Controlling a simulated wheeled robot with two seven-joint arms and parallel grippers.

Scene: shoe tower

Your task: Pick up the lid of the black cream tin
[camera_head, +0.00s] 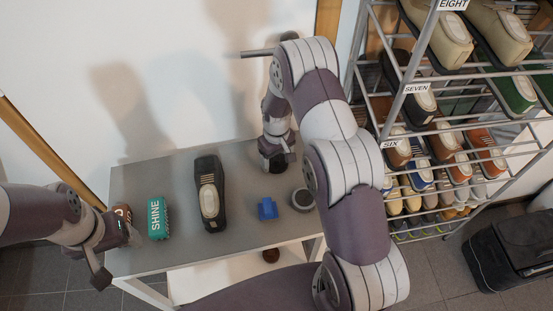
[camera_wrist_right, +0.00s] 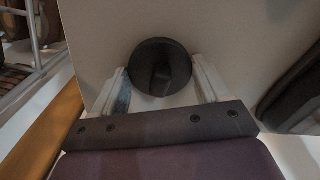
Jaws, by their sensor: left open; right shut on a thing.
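My right gripper (camera_head: 277,158) reaches down at the back of the grey table (camera_head: 165,256). In the right wrist view its fingers (camera_wrist_right: 160,88) are closed on the two sides of a round black lid (camera_wrist_right: 178,62). I cannot tell how far the lid is above the table. A round tin with a grey rim and dark inside (camera_head: 302,199) stands near the table's right edge, partly beside my right forearm. My left gripper (camera_head: 118,257) is open and empty at the table's left edge.
A dark shoe (camera_head: 209,195), a teal SHINE box (camera_head: 158,218), a brown item (camera_head: 123,212) and a blue object (camera_head: 267,208) stand on the table. A shoe rack (camera_head: 405,88) with several shoes is at the right. A black bag (camera_head: 515,255) lies on the floor.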

